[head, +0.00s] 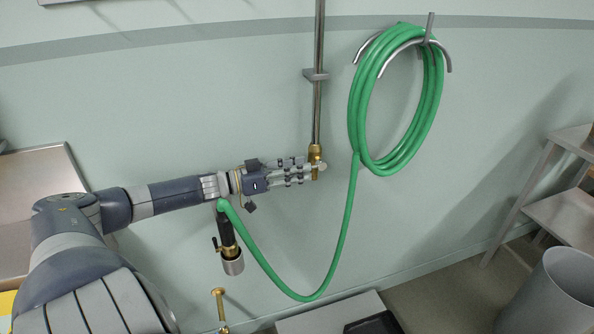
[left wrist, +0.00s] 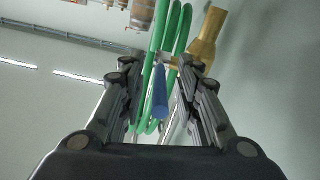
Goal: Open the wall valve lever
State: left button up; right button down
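The wall valve is a brass fitting (head: 315,153) at the lower end of a steel pipe on the wall; its brass body (left wrist: 207,36) shows at the upper right in the left wrist view. Its lever appears as a blue handle (left wrist: 160,97) in the left wrist view, between my fingers. My left gripper (head: 312,168) reaches the valve from the left. In the left wrist view its fingers (left wrist: 158,68) are open, one on each side of the blue handle, with gaps visible. In the head view the fingers hide the lever. My right gripper is not in view.
A green hose (head: 358,110) hangs coiled on a wall hook right of the pipe and loops down below my left arm to a black nozzle (head: 227,237). A steel shelf (head: 565,215) and grey bin (head: 560,290) stand at the right.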

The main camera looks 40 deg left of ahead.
pick_arm(q)
jog(key=shift+c, duration=0.5)
grip_shut()
jog(key=f+t+h+b, duration=0.1)
jog(key=t+b, duration=0.1)
jog(key=b, duration=0.2)
jog(key=shift+w+f+t, duration=0.1)
jog(key=shift+f+t, duration=0.2)
jog(key=shift+f, duration=0.05)
